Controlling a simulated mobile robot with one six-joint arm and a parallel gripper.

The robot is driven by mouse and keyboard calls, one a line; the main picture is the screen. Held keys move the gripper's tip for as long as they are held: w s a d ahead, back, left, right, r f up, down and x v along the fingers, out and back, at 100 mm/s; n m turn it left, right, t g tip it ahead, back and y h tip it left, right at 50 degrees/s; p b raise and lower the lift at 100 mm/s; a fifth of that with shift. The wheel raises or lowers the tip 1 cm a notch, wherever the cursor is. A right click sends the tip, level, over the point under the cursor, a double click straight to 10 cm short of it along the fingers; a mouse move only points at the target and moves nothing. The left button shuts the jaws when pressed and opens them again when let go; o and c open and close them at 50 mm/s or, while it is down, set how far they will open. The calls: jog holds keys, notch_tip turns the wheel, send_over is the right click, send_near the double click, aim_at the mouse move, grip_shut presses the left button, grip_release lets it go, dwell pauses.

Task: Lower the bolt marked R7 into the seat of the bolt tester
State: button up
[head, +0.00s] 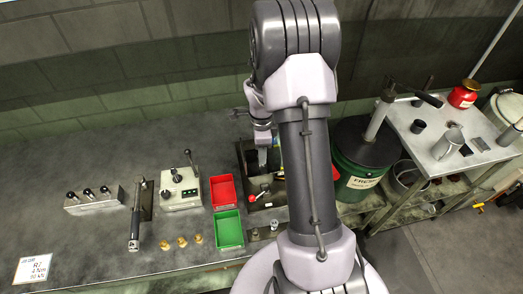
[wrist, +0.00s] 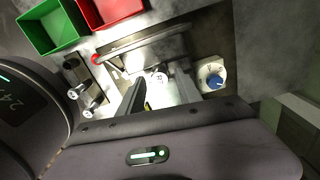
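My gripper (wrist: 161,76) points down over the dark-framed machine (head: 247,158) at the back of the bench. It also shows in the head view (head: 262,160), partly hidden by my arm. In the wrist view a small round pale bolt head (wrist: 160,77) with a dark mark lies between the two fingers. The mark is too small to read. The fingers look apart, with a gap on each side of the head. The bolt's shank and the seat are hidden. A card (head: 33,268) reading R7 lies at the bench's front left.
A red tray (head: 222,190) and a green tray (head: 229,230) stand left of the machine. Several brass pieces (head: 181,241) stand in front. A blue knob (wrist: 215,82) sits close beside the right finger.

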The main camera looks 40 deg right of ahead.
notch_tip(320, 180, up, 17)
jog(key=p, duration=0.3)
jog(key=shift+r, duration=0.2)
jog(key=shift+w, duration=0.1)
dwell(0.3)
